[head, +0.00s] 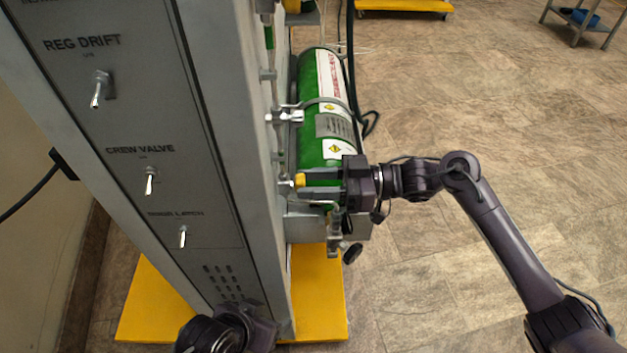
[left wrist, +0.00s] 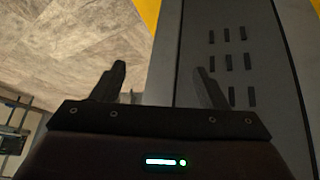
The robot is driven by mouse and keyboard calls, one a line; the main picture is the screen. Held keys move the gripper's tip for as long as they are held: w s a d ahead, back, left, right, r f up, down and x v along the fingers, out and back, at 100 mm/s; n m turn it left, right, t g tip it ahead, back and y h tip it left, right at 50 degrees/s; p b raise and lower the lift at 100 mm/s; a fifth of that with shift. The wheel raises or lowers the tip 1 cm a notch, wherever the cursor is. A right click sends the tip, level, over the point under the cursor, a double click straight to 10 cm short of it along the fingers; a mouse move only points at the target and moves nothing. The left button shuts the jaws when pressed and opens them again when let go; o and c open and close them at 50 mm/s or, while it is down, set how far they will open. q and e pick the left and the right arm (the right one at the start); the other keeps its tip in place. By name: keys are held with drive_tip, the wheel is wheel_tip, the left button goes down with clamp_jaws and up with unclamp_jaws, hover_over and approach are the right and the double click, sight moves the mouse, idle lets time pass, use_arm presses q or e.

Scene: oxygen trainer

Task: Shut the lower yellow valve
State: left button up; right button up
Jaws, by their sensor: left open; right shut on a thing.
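The lower yellow valve (head: 300,180) is a small yellow knob on the right side of the grey panel cabinet, beside the green cylinder. My right gripper (head: 308,186) comes in from the right across the cylinder's lower part and is shut on this valve. Its fingers hide part of the knob, so its turn angle cannot be told. My left gripper (head: 262,325) is low, by the cabinet's vented foot. In the left wrist view (left wrist: 160,82) its two fingers stand apart with nothing between them.
The cabinet (head: 215,130) has toggle switches on its front and stands on a yellow base (head: 318,300). The green cylinder (head: 312,140) is strapped to its side. Black hoses (head: 351,70) hang behind the cylinder. Another yellow part (head: 292,5) shows at the top. Open tiled floor lies to the right.

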use_arm(q)
drive_tip(key=s+a+r+n+g+y+p, duration=0.2)
drive_tip(key=s+a+g+y+p, duration=0.15)
drive_tip(key=a+p, duration=0.4)
wheel_tip(320, 180, down, 12)
drive_tip(key=a+p, duration=0.1)
drive_tip(key=p, duration=0.1)
drive_tip(key=shift+w+a+r, duration=0.15)
drive_tip(key=shift+w+r, duration=0.05)
drive_tip(key=shift+w, duration=0.25)
use_arm(e)
drive_tip(key=shift+m, duration=3.8)
use_arm(q)
drive_tip(key=shift+g+h, duration=0.25)
use_arm(e)
drive_tip(key=o, duration=1)
drive_tip(key=shift+d, duration=0.15)
